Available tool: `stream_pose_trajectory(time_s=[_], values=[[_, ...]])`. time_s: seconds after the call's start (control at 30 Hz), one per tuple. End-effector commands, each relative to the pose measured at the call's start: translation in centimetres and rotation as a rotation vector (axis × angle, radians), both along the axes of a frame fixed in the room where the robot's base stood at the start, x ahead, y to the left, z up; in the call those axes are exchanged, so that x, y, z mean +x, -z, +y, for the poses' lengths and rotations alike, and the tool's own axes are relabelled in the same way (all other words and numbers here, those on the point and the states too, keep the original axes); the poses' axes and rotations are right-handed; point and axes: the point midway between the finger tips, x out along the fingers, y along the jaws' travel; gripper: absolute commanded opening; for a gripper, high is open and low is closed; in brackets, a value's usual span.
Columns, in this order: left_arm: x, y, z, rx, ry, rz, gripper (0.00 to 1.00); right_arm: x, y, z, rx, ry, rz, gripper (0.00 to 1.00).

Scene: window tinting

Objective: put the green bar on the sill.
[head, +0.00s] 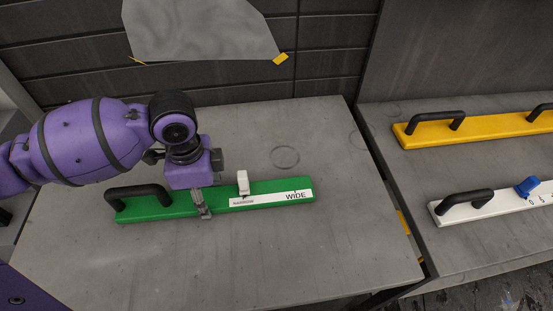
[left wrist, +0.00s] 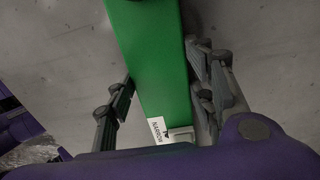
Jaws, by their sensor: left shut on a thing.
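The green bar (head: 165,207) is long, with a black handle at its left end, a white slider and a white label reading NARROW and WIDE. It lies level on or just over the grey surface (head: 300,250); I cannot tell if it touches. My left gripper (head: 203,205) comes down from above and is shut across the bar near its middle, between handle and label. In the left wrist view the bar (left wrist: 155,50) runs between the two fingers. I cannot tell which surface is the sill. My right gripper is not in view.
On a second grey surface (head: 460,265) at the right lie a yellow bar (head: 480,130) and a white bar (head: 475,209) with a blue slider, each with a black handle. A gap separates the surfaces. A grey sheet (head: 200,28) with yellow corners hangs on the dark wall behind.

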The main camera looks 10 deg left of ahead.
Motion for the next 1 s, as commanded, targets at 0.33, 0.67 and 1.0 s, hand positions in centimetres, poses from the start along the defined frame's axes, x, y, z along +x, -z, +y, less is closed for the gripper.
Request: stream_pose_trajectory(time_s=[0.33,0.67,1.0], values=[[0.1,0.2,0.0,-0.001,-0.001,-0.004,0.0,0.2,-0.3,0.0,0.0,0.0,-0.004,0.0],[0.0,0.5,0.0,-0.001,-0.001,-0.001,0.68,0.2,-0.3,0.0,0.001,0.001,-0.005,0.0],[0.1,-0.7,0.0,0.0,0.0,-0.003,0.68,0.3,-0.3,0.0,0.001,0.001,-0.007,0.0]])
